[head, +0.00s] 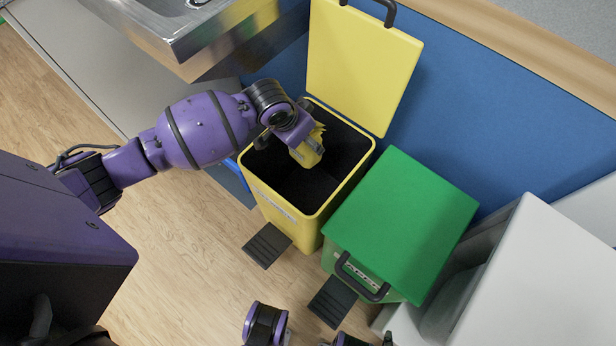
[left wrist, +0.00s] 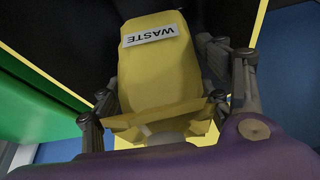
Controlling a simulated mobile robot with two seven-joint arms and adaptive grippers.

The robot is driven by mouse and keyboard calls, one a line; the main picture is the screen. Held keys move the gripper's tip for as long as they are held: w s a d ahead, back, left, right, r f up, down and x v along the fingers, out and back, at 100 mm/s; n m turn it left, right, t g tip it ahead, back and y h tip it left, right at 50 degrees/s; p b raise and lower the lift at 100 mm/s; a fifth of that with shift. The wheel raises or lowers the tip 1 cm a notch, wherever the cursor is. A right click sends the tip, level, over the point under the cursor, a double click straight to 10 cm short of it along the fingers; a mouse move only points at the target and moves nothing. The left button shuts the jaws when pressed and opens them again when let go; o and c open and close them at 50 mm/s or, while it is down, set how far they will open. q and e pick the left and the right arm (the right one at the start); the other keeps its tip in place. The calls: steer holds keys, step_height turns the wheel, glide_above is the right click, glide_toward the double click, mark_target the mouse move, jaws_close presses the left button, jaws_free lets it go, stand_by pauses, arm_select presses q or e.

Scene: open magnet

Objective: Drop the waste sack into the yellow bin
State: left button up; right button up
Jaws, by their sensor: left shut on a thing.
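The waste sack (head: 309,152) is yellow. In the left wrist view the sack (left wrist: 158,75) carries a white label reading WASTE and fills the middle. My left gripper (head: 305,145) is shut on the sack's gathered end, and its fingers (left wrist: 166,103) flank it. The yellow bin (head: 283,208) stands with its lid (head: 362,62) raised against the blue wall and its dark inside showing.
A green bin (head: 405,220) with a shut lid stands right beside the yellow bin. Black pedals (head: 267,245) stick out in front of both bins. A metal sink (head: 190,30) is at the upper left, and a white bin (head: 545,285) at the lower right. Wooden floor (head: 200,245) lies clear in front.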

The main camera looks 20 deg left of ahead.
arm_select(q)
steer(key=shift+w, duration=0.1)
arm_select(e)
steer(key=shift+d+f, duration=0.1)
arm_select(q)
steer(key=o, duration=1.5)
steer(key=shift+o, duration=0.2)
arm_select(e)
steer(key=shift+s, duration=0.25)
steer(key=shift+f, duration=0.1)
steer(key=shift+s, duration=0.1)
arm_select(q)
steer(key=v, duration=1.2)
